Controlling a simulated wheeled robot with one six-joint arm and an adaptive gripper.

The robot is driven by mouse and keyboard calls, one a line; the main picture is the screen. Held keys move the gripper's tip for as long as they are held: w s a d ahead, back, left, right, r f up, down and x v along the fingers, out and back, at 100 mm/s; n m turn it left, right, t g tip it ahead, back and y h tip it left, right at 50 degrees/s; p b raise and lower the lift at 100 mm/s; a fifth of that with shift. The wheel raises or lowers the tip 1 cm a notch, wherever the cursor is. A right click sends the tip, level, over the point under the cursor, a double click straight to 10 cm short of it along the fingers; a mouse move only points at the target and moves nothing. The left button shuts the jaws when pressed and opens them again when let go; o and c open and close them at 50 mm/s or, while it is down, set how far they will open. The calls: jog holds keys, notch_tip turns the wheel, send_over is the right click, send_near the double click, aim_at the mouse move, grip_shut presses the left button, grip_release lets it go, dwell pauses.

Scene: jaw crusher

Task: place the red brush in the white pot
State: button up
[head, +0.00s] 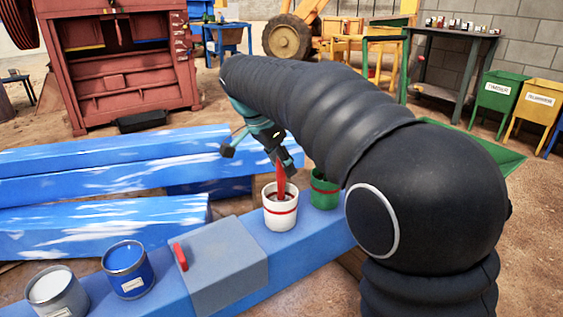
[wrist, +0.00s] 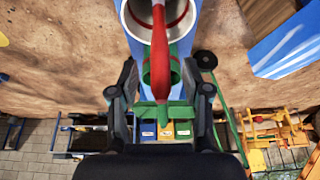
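The red brush (head: 281,180) reaches down into the mouth of the white pot (head: 281,219), which has a red band and stands on the blue beam. The brush's lower end is hidden inside the pot. My gripper (head: 286,161) is just above the pot, around the upper part of the brush. In the wrist view, the brush (wrist: 161,60) lies between the two fingers of my gripper (wrist: 160,75), with gaps visible on both sides, so the gripper looks open. The white pot (wrist: 130,25) shows at the top of that view.
A green pot (head: 324,190) stands close to the right of the white pot. A grey block (head: 225,265) with a red handle, a blue can (head: 127,270) and a white-topped can (head: 57,294) stand to the left on the blue beam (head: 330,235).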

dwell(0.5)
jog(key=s+a, duration=0.2)
jog(key=a, duration=0.1)
jog(key=shift+s+a, duration=0.1)
